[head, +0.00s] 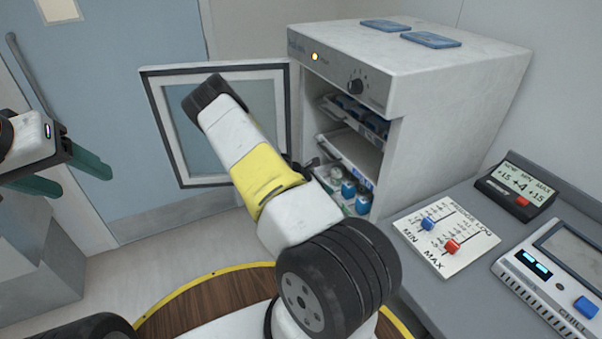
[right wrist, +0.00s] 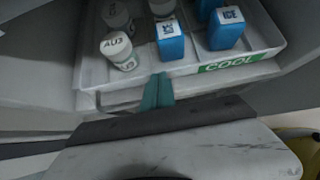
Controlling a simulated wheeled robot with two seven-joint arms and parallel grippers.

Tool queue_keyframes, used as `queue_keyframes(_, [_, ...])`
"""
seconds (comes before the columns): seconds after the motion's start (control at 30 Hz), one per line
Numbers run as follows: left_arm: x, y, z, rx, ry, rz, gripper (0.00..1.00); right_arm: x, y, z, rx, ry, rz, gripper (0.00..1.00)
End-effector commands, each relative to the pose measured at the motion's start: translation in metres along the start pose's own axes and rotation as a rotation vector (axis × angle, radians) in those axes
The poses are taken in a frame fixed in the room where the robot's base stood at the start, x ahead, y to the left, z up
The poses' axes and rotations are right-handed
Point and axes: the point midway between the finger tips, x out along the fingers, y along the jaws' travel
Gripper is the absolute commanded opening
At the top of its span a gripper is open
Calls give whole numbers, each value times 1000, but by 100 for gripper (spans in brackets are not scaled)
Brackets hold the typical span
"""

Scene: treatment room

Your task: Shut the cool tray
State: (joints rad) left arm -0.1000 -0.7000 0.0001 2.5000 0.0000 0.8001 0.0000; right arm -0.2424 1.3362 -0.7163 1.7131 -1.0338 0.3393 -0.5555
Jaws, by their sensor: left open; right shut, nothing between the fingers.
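The cool tray (right wrist: 185,75) is a white tray with a green COOL label, seen in the right wrist view. It holds white vials (right wrist: 119,50) and blue ice packs (right wrist: 226,29). My right gripper (right wrist: 158,80) is shut and empty, its teal fingertips at the tray's front wall, left of the label; whether they touch it I cannot tell. In the head view my right arm hides much of the fridge's lower front, and its fingers cannot be made out there. My left gripper (head: 72,172) is open and empty at the far left, away from the fridge.
The white fridge (head: 455,110) stands open, its glazed door (head: 165,125) swung out left behind my right arm. Other shelves inside hold blue packs. The grey counter on the right carries a fridge log board (head: 445,232), a thermometer display (head: 515,187) and a chill device (head: 550,275).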

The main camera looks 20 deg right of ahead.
Motion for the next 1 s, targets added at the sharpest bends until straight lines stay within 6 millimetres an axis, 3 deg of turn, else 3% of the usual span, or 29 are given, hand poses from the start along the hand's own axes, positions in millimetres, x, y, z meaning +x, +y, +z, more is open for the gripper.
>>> queue_keyframes(0.3, [0,0,0,0,0,0,63,2,0,1,0,0,0,0])
queue_keyframes(0.57, [0,0,0,0,0,0,63,24,-1,22,0,0,-2,0])
queue_keyframes(1.0, [0,0,0,0,0,0,63,18,2,17,0,0,0,0])
